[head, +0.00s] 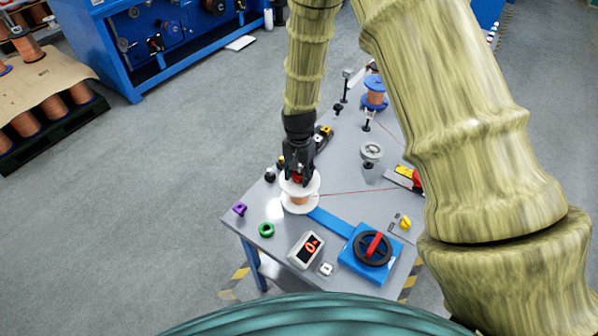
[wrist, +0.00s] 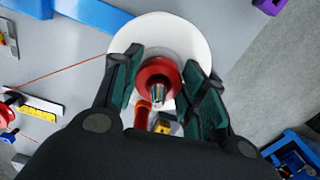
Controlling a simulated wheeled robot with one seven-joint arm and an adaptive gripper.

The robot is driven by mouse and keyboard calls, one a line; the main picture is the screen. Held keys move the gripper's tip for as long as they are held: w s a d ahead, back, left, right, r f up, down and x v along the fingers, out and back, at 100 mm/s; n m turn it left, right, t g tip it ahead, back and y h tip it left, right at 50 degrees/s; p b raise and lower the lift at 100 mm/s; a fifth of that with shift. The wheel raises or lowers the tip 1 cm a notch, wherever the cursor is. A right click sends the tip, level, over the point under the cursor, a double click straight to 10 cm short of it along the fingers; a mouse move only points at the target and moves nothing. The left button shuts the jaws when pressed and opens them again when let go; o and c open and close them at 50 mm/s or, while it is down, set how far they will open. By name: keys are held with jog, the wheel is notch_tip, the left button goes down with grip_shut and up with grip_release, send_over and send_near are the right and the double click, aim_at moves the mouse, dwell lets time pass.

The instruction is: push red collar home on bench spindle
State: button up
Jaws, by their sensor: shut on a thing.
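The red collar (wrist: 158,82) sits around the metal spindle tip above a white-flanged spool (wrist: 190,33) in the wrist view. My gripper (wrist: 165,85) has one finger on each side of the collar and is shut on it. In the head view my gripper (head: 298,180) points down over the spool (head: 300,196), with a little red of the collar (head: 298,179) between the fingers. The spool carries copper wire and stands near the bench's left edge. I cannot tell whether the collar touches the spool's flange.
A green ring (head: 266,229) and a purple part (head: 239,209) lie near the bench's left edge. A thin copper wire (head: 350,191) runs right from the spool.

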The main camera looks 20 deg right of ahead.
jog(key=shift+f, duration=0.35)
dwell(1.0)
jog(key=o, duration=1.1)
jog(key=shift+c, duration=0.2)
notch_tip(320, 180, up, 12)
